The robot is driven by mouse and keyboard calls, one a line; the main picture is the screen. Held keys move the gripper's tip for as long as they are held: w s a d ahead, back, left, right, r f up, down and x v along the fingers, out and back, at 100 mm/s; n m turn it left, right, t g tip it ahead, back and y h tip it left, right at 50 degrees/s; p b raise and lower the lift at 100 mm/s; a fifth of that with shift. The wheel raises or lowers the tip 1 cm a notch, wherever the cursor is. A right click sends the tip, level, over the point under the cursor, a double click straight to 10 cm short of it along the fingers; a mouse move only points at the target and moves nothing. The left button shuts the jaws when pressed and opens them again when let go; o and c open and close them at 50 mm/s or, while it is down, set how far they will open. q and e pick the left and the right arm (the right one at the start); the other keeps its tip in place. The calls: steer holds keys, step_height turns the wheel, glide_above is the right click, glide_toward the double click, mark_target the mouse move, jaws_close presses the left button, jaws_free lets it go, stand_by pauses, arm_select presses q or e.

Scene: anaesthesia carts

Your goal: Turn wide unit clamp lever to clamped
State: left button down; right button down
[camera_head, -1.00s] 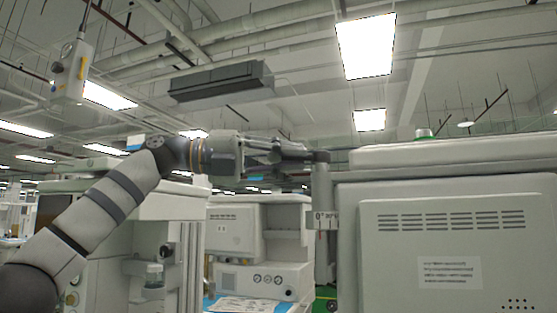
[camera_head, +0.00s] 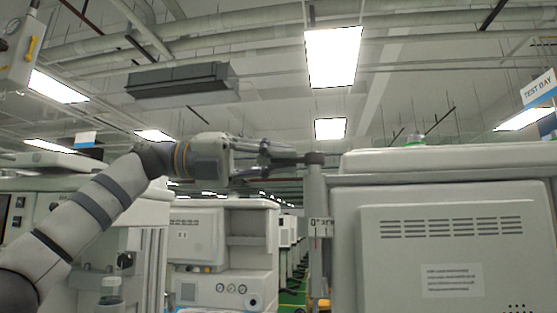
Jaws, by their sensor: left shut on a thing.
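The clamp lever (camera_head: 297,160) is a dark bar with a round hub on top of a grey upright post (camera_head: 317,197) at the left edge of the wide unit (camera_head: 450,225). The lever points left from its hub in the head view. My left gripper (camera_head: 285,158) comes in from the left at the lever's height and is shut on its outer part. The fingers partly hide the bar. A small white label (camera_head: 320,227) with a zero-degree mark sits on the post. My right gripper is out of view.
The wide unit's pale vented back panel fills the right. Another pale cart with round gauges (camera_head: 226,252) stands behind, left of the post. A hanging control box (camera_head: 20,50) is at the upper left. A narrow aisle (camera_head: 292,270) shows between cart and post.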

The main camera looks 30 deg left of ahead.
arm_select(q)
steer(key=c, duration=1.7)
jaws_free()
steer(key=shift+o, duration=0.2)
steer(key=shift+a, duration=0.1)
steer(key=v, duration=1.2)
